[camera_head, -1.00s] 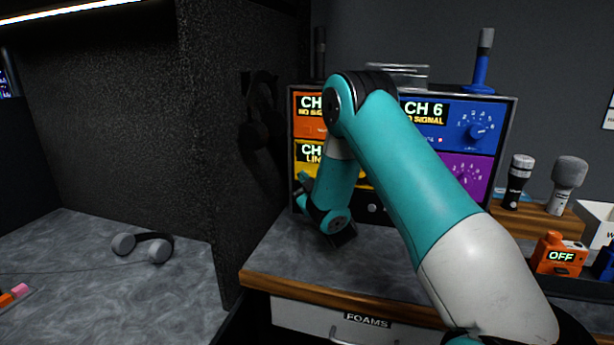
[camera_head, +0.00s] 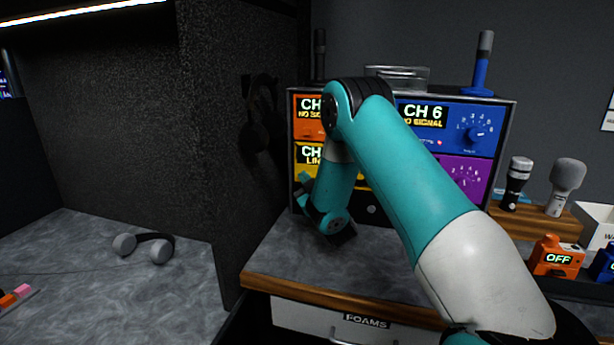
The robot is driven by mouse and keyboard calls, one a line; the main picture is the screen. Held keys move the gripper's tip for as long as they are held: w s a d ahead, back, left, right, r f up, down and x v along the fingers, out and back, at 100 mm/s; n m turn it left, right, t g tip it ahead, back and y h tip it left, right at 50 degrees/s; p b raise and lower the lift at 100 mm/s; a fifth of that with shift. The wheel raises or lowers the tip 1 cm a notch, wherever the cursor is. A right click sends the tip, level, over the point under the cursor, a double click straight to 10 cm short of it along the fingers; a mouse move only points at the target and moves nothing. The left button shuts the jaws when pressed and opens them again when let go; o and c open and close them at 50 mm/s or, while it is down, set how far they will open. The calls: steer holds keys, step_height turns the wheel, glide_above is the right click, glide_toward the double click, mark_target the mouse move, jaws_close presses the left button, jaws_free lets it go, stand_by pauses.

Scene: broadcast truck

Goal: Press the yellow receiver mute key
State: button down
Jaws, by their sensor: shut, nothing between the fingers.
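The yellow receiver (camera_head: 315,168) is the lower left unit in the rack, under the orange one. Its display shows part of "CH" and a cut-off second line. My arm crosses in front of it and hides most of its face, so I cannot make out its mute key. My gripper (camera_head: 345,236), dark and small at the end of the bent wrist, is low in front of the rack's left part, above the counter. It is shut and empty. Its fingertips are hard to make out, and I cannot tell its exact distance from the receiver.
The orange receiver (camera_head: 307,125), blue receiver (camera_head: 455,138) and purple receiver (camera_head: 462,175) share the rack. A dark padded wall (camera_head: 205,150) with hanging headphones (camera_head: 262,115) stands close on the left. Microphones (camera_head: 517,180) and an orange pack (camera_head: 556,258) are at right.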

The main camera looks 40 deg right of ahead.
steer(key=shift+d, duration=0.1)
stand_by(0.3)
steer(key=shift+s+a+b, duration=0.3)
steer(key=shift+a+b, duration=0.15)
steer(key=shift+b, duration=0.35)
steer(key=s+a+b, duration=0.3)
steer(key=a+b, duration=0.1)
steer(key=b, duration=0.6)
steer(key=shift+s+a, duration=0.35)
steer(key=shift+a, duration=0.05)
